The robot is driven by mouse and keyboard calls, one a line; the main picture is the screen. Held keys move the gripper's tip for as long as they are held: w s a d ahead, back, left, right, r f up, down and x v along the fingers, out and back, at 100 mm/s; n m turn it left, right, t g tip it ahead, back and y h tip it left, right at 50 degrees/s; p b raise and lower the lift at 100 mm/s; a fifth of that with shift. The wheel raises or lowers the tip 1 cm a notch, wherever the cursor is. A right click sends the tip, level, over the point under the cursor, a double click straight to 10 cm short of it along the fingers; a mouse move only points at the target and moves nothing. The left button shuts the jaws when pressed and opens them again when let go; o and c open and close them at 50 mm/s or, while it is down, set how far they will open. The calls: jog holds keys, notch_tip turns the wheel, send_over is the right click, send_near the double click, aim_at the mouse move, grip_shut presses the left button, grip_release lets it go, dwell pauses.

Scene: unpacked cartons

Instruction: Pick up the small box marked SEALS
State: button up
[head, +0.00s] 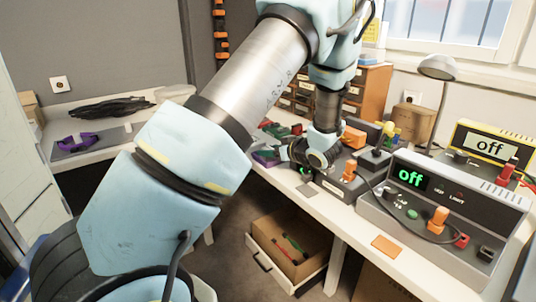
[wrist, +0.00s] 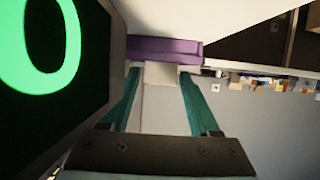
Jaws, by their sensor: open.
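No box with a readable SEALS marking shows in either view. My gripper (head: 303,158) is low over the workbench, among the devices, partly hidden by my own wrist. In the wrist view my gripper (wrist: 162,82) has its two teal fingers apart. A small pale block (wrist: 161,73) shows between or just beyond the fingertips, with no legible mark. I cannot tell whether it touches them. A purple piece (wrist: 165,50) lies behind it. A brown carton (head: 407,121) stands at the back of the bench, its label unreadable.
A dark display with a green digit (wrist: 45,50) fills the wrist view's left side, close to the fingers. A grey device reading "off" (head: 440,205) and a yellow-framed one (head: 490,147) stand right. An open drawer (head: 290,250) sticks out below. The left bench (head: 110,120) has free room.

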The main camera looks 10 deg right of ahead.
grip_shut()
dwell(0.4)
